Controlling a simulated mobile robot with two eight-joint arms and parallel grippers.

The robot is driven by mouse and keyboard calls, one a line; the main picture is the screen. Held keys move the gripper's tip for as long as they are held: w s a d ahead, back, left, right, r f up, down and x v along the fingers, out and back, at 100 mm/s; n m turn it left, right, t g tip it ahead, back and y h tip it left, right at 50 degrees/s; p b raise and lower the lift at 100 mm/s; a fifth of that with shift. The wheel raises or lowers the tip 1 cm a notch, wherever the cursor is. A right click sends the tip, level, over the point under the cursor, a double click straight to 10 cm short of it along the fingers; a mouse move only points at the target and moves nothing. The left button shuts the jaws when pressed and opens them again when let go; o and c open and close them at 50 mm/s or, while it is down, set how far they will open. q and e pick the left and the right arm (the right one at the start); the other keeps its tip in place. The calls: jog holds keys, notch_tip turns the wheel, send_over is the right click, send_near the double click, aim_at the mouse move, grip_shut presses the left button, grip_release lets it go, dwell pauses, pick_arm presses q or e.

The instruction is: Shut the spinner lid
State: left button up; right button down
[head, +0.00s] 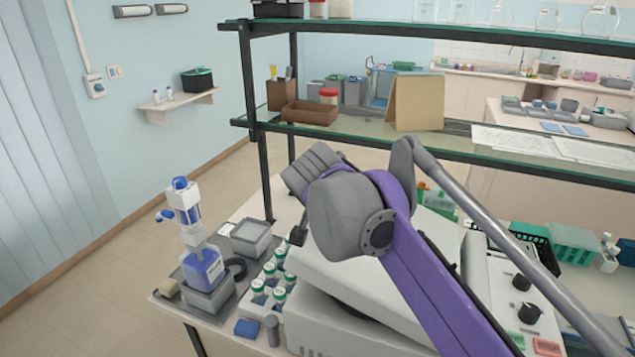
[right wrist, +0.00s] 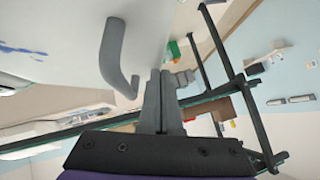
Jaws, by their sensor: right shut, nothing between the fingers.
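The spinner is a pale grey-white box (head: 335,325) at the front of the bench in the head view. Its lid (head: 345,285) sits tilted above the body, with a dark gap between them, so it is partly open. My purple right arm reaches over the lid and hides much of it. In the right wrist view my right gripper (right wrist: 161,76) is shut and empty. A grey bent handle (right wrist: 113,55) on a pale surface (right wrist: 60,25), apparently the lid, is just left of the fingertips, seemingly apart from them. My left gripper is not in view.
A rack of green-capped bottles (head: 272,285) stands left of the spinner. A blue-liquid dispenser bottle (head: 203,268) and a grey box (head: 250,238) are farther left. A glass-shelved rack (head: 460,150) crosses behind the arm. A device with black knobs (head: 500,290) stands on the right.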

jog(key=f+h, duration=0.1)
jog(key=f, duration=0.2)
jog(key=a+f+n, duration=0.1)
jog(key=f, duration=0.2)
jog(key=a+f+g+h+b, duration=0.1)
jog(key=f, duration=0.3)
jog(key=shift+w+a+f+n+h, duration=0.1)
jog(key=shift+w+a+n+h, duration=0.15)
jog(key=shift+w+n+h, duration=0.1)
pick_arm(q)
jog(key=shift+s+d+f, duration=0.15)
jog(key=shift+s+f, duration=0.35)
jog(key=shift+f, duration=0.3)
pick_arm(e)
jog(key=shift+s+f, duration=0.1)
jog(key=shift+f, duration=0.6)
